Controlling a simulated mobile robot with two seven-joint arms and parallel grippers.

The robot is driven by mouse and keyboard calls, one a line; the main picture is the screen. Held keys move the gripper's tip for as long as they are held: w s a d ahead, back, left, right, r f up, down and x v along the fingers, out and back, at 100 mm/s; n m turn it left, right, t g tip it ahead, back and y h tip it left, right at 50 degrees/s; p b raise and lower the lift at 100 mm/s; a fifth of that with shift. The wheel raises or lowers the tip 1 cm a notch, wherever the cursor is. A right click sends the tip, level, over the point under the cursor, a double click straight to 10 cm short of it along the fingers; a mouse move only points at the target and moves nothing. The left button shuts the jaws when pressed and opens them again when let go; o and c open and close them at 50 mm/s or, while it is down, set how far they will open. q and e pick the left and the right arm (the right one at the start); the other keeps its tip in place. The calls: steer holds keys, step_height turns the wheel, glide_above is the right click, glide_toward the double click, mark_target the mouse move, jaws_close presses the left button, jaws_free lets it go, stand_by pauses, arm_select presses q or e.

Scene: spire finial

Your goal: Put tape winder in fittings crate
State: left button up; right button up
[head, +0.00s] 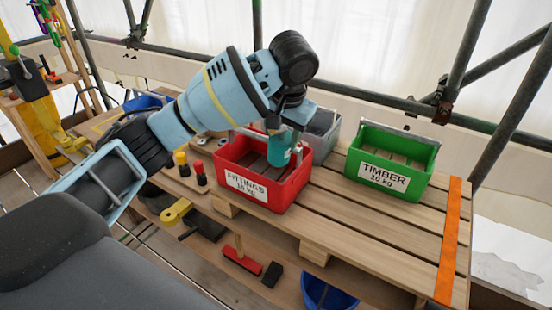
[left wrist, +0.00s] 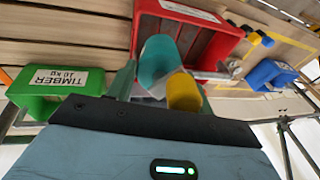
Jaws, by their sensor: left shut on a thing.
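The tape winder (head: 279,151), teal in the head view, is in my left gripper (head: 288,128) above the fittings crate. In the left wrist view the winder (left wrist: 158,60) shows a teal body and a yellow rounded part between the fingers of my left gripper (left wrist: 163,88). The fittings crate (head: 247,185) is an open red box labelled FITTINGS 10 kg on the slatted bench. It also shows behind the winder in the left wrist view (left wrist: 195,12). Its slatted floor is partly visible in the head view. My right gripper is not in view.
A green TIMBER crate (head: 390,177) stands to the right, and a grey crate (head: 325,134) stands behind the red one. Small yellow and red capped items (head: 200,175) stand on a board to the left. An orange strip (head: 450,240) crosses the bench's right end.

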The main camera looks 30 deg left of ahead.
mark_target(278, 162)
arm_select(q)
steer(key=b+x, duration=0.1)
steer(key=x, duration=0.6)
steer(key=shift+f, duration=0.3)
steer(key=shift+w+f, duration=0.1)
steer(key=shift+f, duration=0.35)
steer(key=x, duration=0.2)
steer(key=shift+f, duration=0.45)
steer(key=shift+w+a+r+g+h, duration=0.2)
steer(key=shift+w+a+g+h, duration=0.05)
steer(key=shift+g+h, duration=0.05)
steer(key=shift+w+a+f+g+h+b, duration=0.45)
steer(key=shift+w+a+f+g+h, duration=0.1)
steer(key=shift+g+h, duration=0.35)
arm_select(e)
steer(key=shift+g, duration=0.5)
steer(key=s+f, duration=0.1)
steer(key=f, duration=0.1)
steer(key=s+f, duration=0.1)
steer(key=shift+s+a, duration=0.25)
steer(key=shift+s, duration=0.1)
